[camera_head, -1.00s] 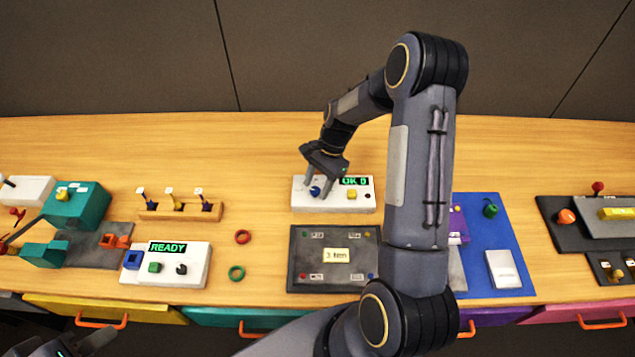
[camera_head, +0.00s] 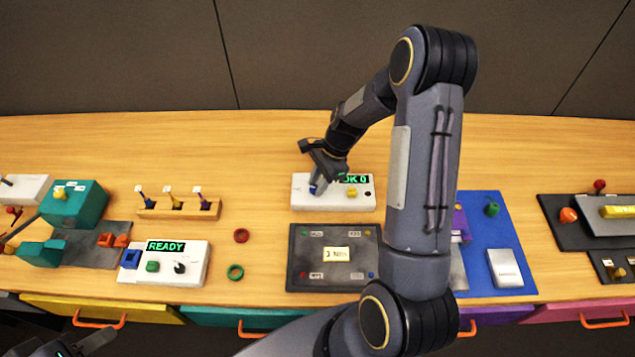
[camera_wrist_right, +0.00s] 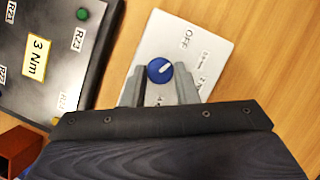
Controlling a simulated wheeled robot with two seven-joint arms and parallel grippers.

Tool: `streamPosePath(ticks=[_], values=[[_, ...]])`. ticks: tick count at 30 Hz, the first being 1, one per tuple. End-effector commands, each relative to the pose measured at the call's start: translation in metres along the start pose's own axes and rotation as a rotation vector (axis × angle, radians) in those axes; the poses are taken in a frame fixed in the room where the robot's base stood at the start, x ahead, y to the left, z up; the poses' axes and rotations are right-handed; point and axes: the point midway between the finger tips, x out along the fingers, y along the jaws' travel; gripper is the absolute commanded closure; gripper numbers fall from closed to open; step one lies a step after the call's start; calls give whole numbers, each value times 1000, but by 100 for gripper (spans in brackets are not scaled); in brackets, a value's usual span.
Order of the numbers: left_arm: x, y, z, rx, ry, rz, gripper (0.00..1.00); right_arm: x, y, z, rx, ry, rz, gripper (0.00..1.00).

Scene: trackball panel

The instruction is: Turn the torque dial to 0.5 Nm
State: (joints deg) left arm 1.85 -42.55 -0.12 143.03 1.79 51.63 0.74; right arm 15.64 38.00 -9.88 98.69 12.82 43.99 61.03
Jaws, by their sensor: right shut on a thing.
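The blue torque dial (camera_head: 313,190) is at the left of a white box (camera_head: 334,206). In the right wrist view the dial (camera_wrist_right: 159,71) has a white pointer line, and the plate around it carries "OFF" and other labels too small to read surely. My right gripper (camera_head: 318,189) is shut on the dial, with one finger on each side in the wrist view (camera_wrist_right: 160,74). The box's green display (camera_head: 354,180) is partly hidden by the gripper; "OK 0" shows. My left gripper (camera_head: 88,346) is partly in view at the bottom left, its jaw state unclear.
A yellow button (camera_head: 352,193) and a small black part sit right of the dial. A dark panel labelled "3 Nm" (camera_head: 336,282) lies in front of the box. A white box reading "READY" (camera_head: 193,272) stands left. Bare wood lies behind the box.

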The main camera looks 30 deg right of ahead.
Motion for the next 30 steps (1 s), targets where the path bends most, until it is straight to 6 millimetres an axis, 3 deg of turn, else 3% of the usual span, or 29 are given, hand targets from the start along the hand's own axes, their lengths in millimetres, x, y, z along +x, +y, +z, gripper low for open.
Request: streamPosePath(ticks=[15,30], values=[[2,-1,1,0,0,0,64,-1,3,1,306,0,-128,96],[2,-1,1,0,0,0,64,0,3,1,364,-1,-153,96]])
